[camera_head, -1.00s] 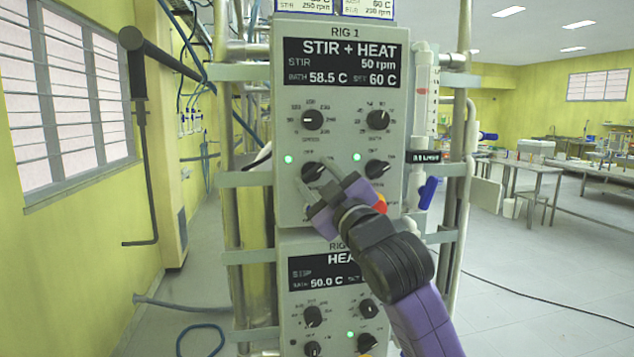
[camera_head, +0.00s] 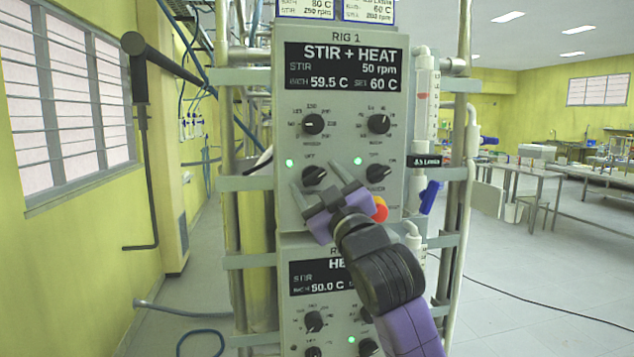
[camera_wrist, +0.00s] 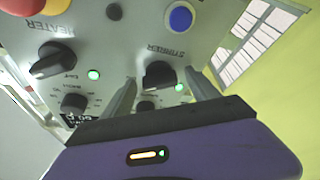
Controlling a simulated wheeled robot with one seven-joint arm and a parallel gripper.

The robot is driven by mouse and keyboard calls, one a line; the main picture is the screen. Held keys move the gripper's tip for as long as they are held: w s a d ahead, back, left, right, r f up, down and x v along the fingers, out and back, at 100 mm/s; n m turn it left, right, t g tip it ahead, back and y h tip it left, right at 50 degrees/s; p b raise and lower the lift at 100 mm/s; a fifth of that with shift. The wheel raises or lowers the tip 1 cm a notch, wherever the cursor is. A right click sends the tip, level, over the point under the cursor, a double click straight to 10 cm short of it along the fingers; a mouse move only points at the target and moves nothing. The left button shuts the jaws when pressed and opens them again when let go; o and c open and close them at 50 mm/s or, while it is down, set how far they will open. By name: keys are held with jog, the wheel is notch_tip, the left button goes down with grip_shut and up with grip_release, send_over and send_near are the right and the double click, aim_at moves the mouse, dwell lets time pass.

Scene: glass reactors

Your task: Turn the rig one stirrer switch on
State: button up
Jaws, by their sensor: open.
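The rig one panel (camera_head: 341,140) reads STIR + HEAT, 50 rpm, bath 59.5 C, set 60 C. Its stirrer switch (camera_head: 313,174) is the lower left black knob, with a lit green lamp (camera_head: 290,162) above left of it. The wrist view shows the stirrer switch (camera_wrist: 159,75) upside down under the STIRRER label. My gripper (camera_head: 317,180) is open, its two fingers spread on either side of that switch. In the wrist view the gripper (camera_wrist: 160,82) shows the knob between the fingers; whether they touch it I cannot tell.
The heater switch (camera_head: 379,173) with its lit lamp (camera_head: 357,160) sits right of the stirrer switch. Speed (camera_head: 313,124) and bath (camera_head: 379,123) knobs are above. A red button (camera_head: 380,209) is close to my gripper. A second panel (camera_head: 314,277) is below. Pipes flank the rig.

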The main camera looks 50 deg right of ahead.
jog(key=b+v, duration=0.1)
jog(key=v, duration=0.6)
jog(key=shift+s+f+b, duration=0.15)
jog(key=shift+s+b, duration=0.2)
jog(key=shift+a, duration=0.15)
